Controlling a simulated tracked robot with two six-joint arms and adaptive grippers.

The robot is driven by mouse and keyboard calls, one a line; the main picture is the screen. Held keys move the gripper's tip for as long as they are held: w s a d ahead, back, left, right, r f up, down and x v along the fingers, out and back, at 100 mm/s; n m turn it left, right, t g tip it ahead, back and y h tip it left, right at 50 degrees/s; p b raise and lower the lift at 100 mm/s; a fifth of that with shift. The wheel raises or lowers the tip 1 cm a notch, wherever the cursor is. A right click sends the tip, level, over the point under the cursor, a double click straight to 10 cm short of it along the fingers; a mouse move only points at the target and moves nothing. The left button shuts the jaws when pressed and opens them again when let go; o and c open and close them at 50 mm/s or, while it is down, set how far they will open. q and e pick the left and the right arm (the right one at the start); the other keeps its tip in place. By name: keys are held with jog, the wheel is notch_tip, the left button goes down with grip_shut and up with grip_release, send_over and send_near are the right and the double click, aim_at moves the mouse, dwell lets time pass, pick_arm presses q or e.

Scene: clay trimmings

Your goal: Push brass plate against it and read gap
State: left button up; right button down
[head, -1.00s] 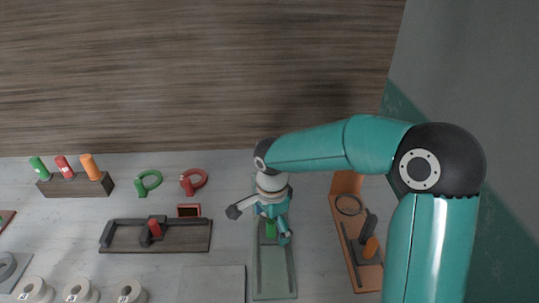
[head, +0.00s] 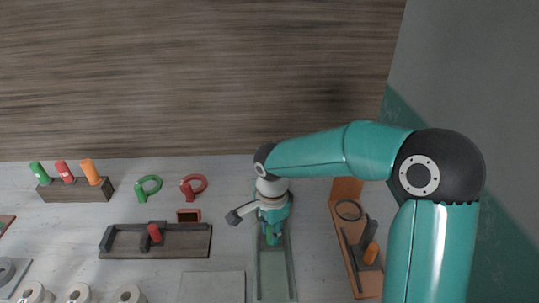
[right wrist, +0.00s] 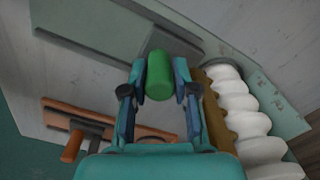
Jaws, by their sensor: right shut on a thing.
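My right gripper (head: 272,234) is over the pale green tray (head: 275,285). In the right wrist view, its two fingers (right wrist: 158,92) are shut on an upright-looking green cylindrical handle (right wrist: 158,72). A brown, brass-like plate with a scalloped edge (right wrist: 216,125) lies beside the right finger. Its wavy edge faces a white ridged piece (right wrist: 250,125); whether they touch, and any gap between them, I cannot tell. The gripper hides both in the head view. My left gripper is not in view.
An orange tray (head: 343,240) with an orange-handled slider stands to the right. A dark tray (head: 180,240) with a red-handled slider stands to the left. A wooden block (head: 75,194) holds green, red and orange cylinders. Green and red rings and white rolls lie at left.

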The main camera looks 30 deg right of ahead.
aim_at(273, 267)
jog(key=shift+s+a+f, duration=0.1)
jog(key=shift+s+f, duration=0.25)
jog(key=shift+f, duration=0.3)
jog(key=shift+s+a+b, duration=0.25)
jog(key=shift+s+b, duration=0.1)
jog(key=shift+b, duration=0.05)
jog(key=shift+s+a+b, duration=0.35)
jog(key=shift+s+a, duration=0.1)
jog(key=shift+s, duration=0.25)
jog(key=shift+s+a+b, duration=0.35)
jog(key=shift+s+a, duration=0.05)
jog(key=shift+s, duration=0.35)
jog(key=shift+s+a+b, duration=0.35)
jog(key=shift+s+a, duration=0.1)
jog(key=shift+s, duration=0.25)
jog(key=shift+w, duration=0.15)
jog(key=shift+s+a+r, duration=0.1)
jog(key=shift+s+a, duration=0.2)
jog(key=shift+s, duration=0.35)
grip_release()
jog(key=shift+w+r, duration=0.1)
jog(key=shift+r, duration=0.1)
